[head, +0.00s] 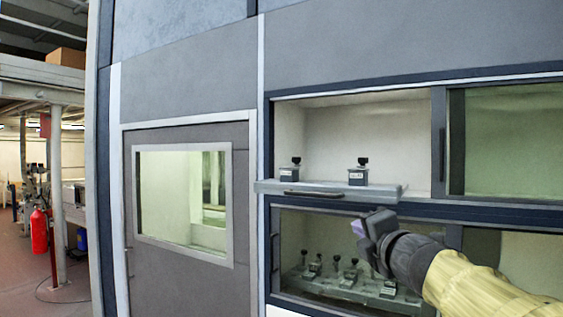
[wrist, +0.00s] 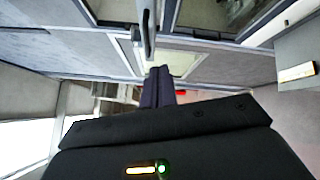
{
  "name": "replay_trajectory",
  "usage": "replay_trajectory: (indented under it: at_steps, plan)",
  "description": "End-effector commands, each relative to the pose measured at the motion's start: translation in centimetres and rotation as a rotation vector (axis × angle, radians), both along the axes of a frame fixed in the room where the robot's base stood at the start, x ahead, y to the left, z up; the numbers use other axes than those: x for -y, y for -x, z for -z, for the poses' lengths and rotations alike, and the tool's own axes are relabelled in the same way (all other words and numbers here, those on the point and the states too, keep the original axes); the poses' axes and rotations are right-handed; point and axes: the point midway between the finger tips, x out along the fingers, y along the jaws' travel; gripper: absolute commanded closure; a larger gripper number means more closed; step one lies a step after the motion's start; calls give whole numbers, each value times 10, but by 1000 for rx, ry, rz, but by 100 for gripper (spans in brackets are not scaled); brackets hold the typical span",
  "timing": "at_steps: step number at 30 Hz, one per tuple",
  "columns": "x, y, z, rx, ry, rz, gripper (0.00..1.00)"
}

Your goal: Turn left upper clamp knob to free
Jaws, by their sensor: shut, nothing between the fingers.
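Two clamps with dark knobs stand on a grey pull-out tray (head: 330,189) in the upper opening. The left upper clamp knob (head: 296,160) sits on top of the left clamp block (head: 290,172). The right upper clamp knob (head: 363,162) tops a labelled block (head: 358,176). How either knob is turned is too small to tell. My gripper (head: 358,228) is in front of the lower opening, below and right of the left clamp, touching neither. It is shut and empty; its fingers also show in the wrist view (wrist: 158,85).
The tray sticks out of the opening and has a dark handle (head: 314,193). A lower tray (head: 345,285) holds several more clamps. A sliding glass pane (head: 510,135) covers the upper right. A grey door (head: 190,270) with a window is at left. A red extinguisher (head: 39,231) stands far left.

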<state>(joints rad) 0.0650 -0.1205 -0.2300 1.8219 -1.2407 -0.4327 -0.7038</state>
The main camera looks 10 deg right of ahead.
Motion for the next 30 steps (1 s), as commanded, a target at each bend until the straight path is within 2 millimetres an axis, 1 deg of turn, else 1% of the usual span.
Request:
replay_trajectory:
  at_steps: [1, 2, 5, 6, 8, 9, 10, 11, 12, 14, 15, 17, 18, 21, 24, 27, 30]
  plan:
    - [-1, -4, 20, -42, -85, 21, 100]
    - [0, -6, 33, -70, -144, 40, 100]
    - [0, -9, 88, -191, -378, 126, 100]
    - [0, -8, 115, -249, -483, 173, 100]
    - [-2, -2, 158, -340, -641, 254, 100]
    - [-4, 5, 187, -404, -743, 316, 100]
    - [-6, 11, 209, -452, -815, 364, 100]
    - [-9, 19, 231, -499, -887, 416, 100]
    - [-14, 31, 259, -562, -978, 489, 100]
    - [-22, 55, 301, -657, -1107, 609, 100]
    - [-28, 73, 328, -718, -1187, 698, 100]
    - [-38, 103, 364, -807, -1295, 838, 100]
    - [-45, 124, 384, -858, -1358, 930, 100]
    - [-61, 169, 420, -952, -1471, 1132, 100]
    - [-71, 198, 437, -1000, -1531, 1264, 100]
    - [-75, 208, 442, -1014, -1552, 1311, 100]
    - [-75, 208, 442, -1013, -1554, 1312, 100]
